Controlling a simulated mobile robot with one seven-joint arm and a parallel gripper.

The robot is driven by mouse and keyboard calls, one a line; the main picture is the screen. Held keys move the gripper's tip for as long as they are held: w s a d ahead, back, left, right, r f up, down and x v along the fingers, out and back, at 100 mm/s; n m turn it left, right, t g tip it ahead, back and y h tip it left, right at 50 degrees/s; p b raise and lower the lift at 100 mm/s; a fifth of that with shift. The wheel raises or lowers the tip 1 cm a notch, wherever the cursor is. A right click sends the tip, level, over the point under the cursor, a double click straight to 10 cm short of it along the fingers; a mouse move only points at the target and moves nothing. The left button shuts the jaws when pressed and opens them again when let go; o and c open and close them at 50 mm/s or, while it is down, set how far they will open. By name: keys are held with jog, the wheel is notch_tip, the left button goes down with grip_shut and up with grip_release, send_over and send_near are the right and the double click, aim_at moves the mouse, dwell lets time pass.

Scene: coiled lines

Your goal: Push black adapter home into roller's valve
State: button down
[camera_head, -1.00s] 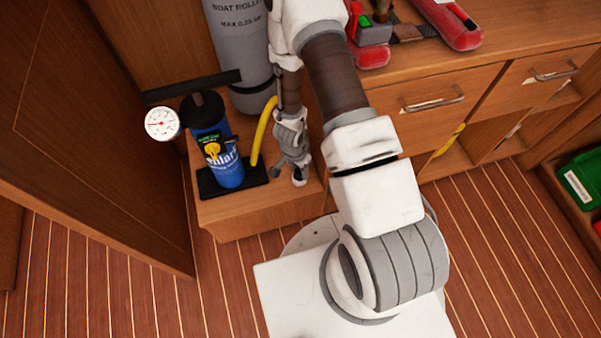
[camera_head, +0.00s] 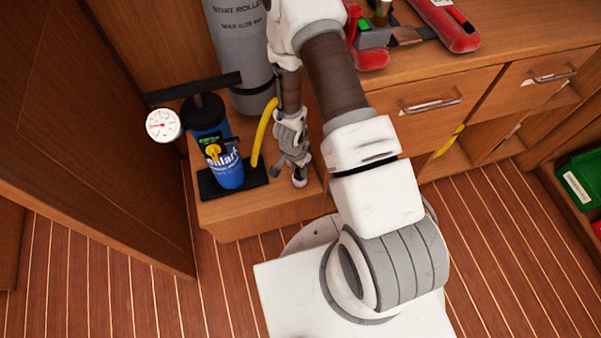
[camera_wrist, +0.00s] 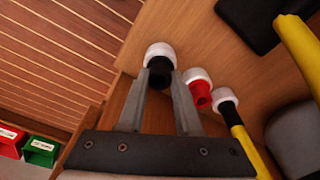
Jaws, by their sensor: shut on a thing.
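The black adapter (camera_wrist: 160,70), next to a white round end, is between the fingertips of my gripper (camera_wrist: 160,78) in the wrist view. The fingers are shut on it. In the head view, my gripper (camera_head: 292,150) is low beside the yellow hose, over the cabinet top's right part; the adapter is hard to make out there. The grey roller (camera_head: 243,45), marked as a boat roller, stands upright behind. Its grey side also shows at the wrist view's lower right (camera_wrist: 297,140). I cannot make out its valve, or whether the adapter touches it.
A red adapter (camera_wrist: 201,95) and the yellow hose's end (camera_wrist: 236,120) lie close right of the fingers. A blue pump (camera_head: 228,172) stands on a black base, with a white gauge (camera_head: 163,125) left. Red tools (camera_head: 450,22) lie on the counter.

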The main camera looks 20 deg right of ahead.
jog(key=shift+r, duration=0.1)
notch_tip(320, 180, up, 4)
jog(key=p, duration=0.3)
jog(key=shift+r+p, duration=0.15)
jog(key=shift+p, duration=0.2)
jog(key=shift+a, duration=0.1)
